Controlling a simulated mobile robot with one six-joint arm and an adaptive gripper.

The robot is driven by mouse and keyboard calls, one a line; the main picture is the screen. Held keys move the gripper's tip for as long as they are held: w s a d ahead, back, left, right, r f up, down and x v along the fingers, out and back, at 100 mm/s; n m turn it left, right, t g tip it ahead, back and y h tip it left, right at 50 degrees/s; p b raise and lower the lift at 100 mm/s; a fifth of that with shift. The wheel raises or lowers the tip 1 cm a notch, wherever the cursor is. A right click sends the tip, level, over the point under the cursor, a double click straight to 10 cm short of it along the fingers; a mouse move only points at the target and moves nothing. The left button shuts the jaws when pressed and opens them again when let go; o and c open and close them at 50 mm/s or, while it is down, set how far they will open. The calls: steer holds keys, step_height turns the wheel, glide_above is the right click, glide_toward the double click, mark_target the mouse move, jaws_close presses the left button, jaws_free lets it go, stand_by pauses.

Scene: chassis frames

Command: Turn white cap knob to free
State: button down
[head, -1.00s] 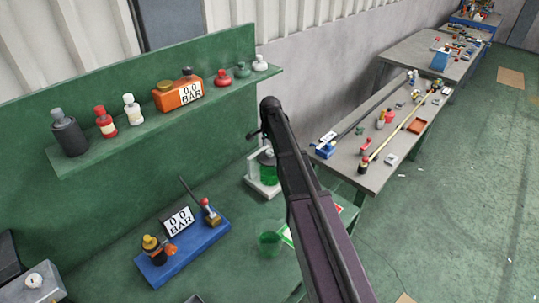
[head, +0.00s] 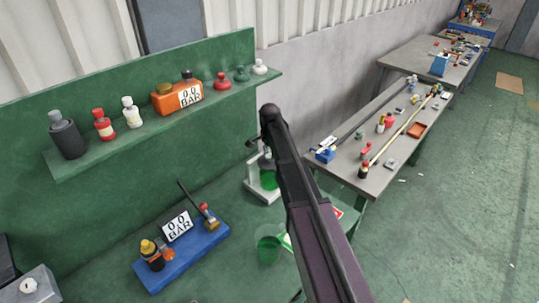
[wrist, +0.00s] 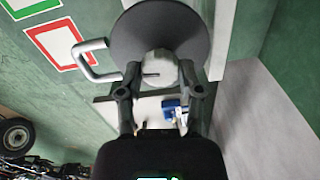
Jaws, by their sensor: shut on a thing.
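In the wrist view, a round whitish cap knob (wrist: 160,69) with a short dark line on its face sits in front of a large dark grey disc (wrist: 150,30). My gripper (wrist: 160,86) has one finger on each side of the knob and is shut on it. The fingertips partly cover the knob's sides. In the head view my dark arm hides most of the gripper and the knob. A white stand (head: 262,191) with a green vessel (head: 268,180) shows just left of my arm.
A bent metal handle (wrist: 82,62) stands left of the disc. Red-framed (wrist: 58,42) and green-framed cards lie at upper left. A blue tray (head: 180,257) and a green cup (head: 268,248) stand on the green bench. A shelf (head: 150,125) holds several bottles.

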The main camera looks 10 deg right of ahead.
steer(key=shift+n, duration=0.8)
steer(key=shift+c, duration=1.3)
jaws_free()
steer(key=shift+m, duration=0.4)
